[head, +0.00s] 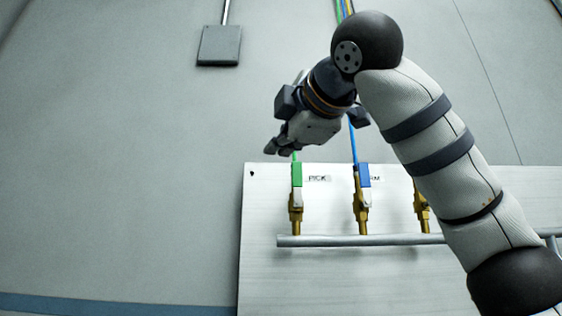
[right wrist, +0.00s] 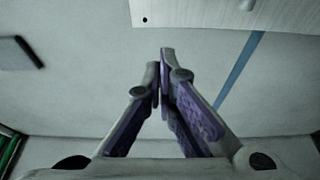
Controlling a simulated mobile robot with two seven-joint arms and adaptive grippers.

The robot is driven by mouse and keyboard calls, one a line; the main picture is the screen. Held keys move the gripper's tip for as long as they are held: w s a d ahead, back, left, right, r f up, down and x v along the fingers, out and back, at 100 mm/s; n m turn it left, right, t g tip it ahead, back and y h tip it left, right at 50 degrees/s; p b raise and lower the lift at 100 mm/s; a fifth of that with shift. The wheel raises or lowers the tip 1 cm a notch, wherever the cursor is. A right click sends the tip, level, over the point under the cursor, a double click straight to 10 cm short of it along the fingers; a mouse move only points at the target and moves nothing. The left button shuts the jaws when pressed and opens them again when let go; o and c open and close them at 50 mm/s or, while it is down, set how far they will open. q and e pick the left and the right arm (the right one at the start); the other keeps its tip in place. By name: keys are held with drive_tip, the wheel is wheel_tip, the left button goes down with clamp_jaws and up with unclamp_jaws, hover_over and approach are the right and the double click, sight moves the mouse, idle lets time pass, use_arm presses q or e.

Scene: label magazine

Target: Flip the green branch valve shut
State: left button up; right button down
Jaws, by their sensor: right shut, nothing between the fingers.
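The green branch valve has a green handle (head: 297,174) that stands upright above its brass body (head: 296,214), in line with the green tube. It is the leftmost valve on the pale board. My right gripper (head: 271,147) is above and left of the green handle in the head view, apart from it as far as I can tell. Its fingers are shut and empty, with the tips together in the right wrist view (right wrist: 162,62). The green handle is not clearly visible in the right wrist view. My left gripper is not in view.
A blue-handled valve (head: 364,175) stands right of the green one. A third brass valve (head: 421,208) is partly hidden by my right arm. A grey pipe (head: 340,240) runs below them. A dark box (head: 219,46) hangs on the wall.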

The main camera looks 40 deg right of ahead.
sight(297, 174)
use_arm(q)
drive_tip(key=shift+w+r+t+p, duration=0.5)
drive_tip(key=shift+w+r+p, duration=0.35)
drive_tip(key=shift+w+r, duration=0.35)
use_arm(e)
drive_tip(key=w+d, duration=0.6)
drive_tip(key=shift+w+d, duration=0.25)
drive_tip(key=shift+w, duration=0.1)
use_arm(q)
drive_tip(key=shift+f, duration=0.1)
use_arm(e)
drive_tip(key=shift+w, duration=0.1)
